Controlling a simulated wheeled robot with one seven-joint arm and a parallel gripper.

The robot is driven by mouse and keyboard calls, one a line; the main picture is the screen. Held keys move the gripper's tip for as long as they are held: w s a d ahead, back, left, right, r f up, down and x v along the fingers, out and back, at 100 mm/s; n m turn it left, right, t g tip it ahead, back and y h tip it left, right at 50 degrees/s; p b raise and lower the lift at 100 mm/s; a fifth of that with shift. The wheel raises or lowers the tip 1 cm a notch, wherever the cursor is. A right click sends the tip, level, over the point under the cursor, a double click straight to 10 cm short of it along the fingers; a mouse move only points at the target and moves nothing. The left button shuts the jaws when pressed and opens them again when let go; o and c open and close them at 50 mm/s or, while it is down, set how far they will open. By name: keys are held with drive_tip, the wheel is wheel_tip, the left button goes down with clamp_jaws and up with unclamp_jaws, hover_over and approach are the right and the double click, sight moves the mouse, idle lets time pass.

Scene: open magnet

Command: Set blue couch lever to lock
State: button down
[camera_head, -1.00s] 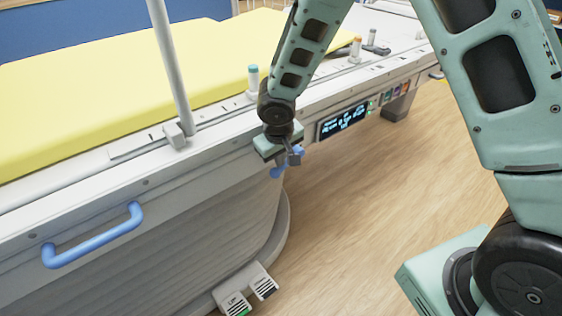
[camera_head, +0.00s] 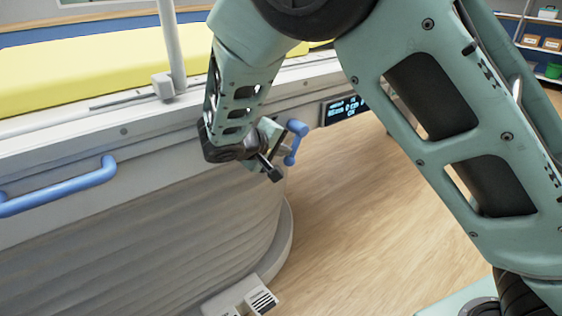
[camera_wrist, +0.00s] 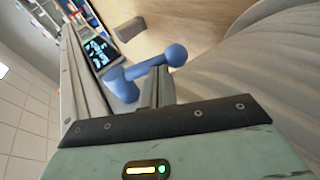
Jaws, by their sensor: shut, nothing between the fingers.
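The blue couch lever (camera_head: 293,143) is on the side of the couch, left of the display panel. It has a bar with a rounded knob at one end. In the wrist view the lever (camera_wrist: 145,68) lies just beyond my fingertips, its knob past them to the upper right and its thicker pivot end to the left. My gripper (camera_head: 283,153) is shut and empty, close beside the lever on its left in the head view. In the wrist view its fingers (camera_wrist: 159,80) meet the bar's outline; I cannot tell whether they touch it. No lock marking is readable.
The couch side carries a blue grab handle (camera_head: 60,188) at left and a lit display panel (camera_head: 342,109) right of the lever. A pole (camera_head: 170,45) rises from the couch edge. Pedals (camera_head: 245,300) stand low at the base. The wooden floor (camera_head: 350,220) is open.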

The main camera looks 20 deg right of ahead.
drive_tip(key=f+h+b, duration=0.1)
drive_tip(key=d+f+t+h+b, duration=0.1)
drive_tip(key=h, duration=0.1)
drive_tip(key=shift+w+d+n, duration=0.1)
drive_tip(key=shift+w+n, duration=0.1)
drive_tip(key=shift+n, duration=0.1)
drive_tip(key=shift+w+d+f+t+h+b, duration=0.15)
drive_tip(key=shift+d+t+h+b, duration=0.15)
drive_tip(key=shift+t+h+b, duration=0.3)
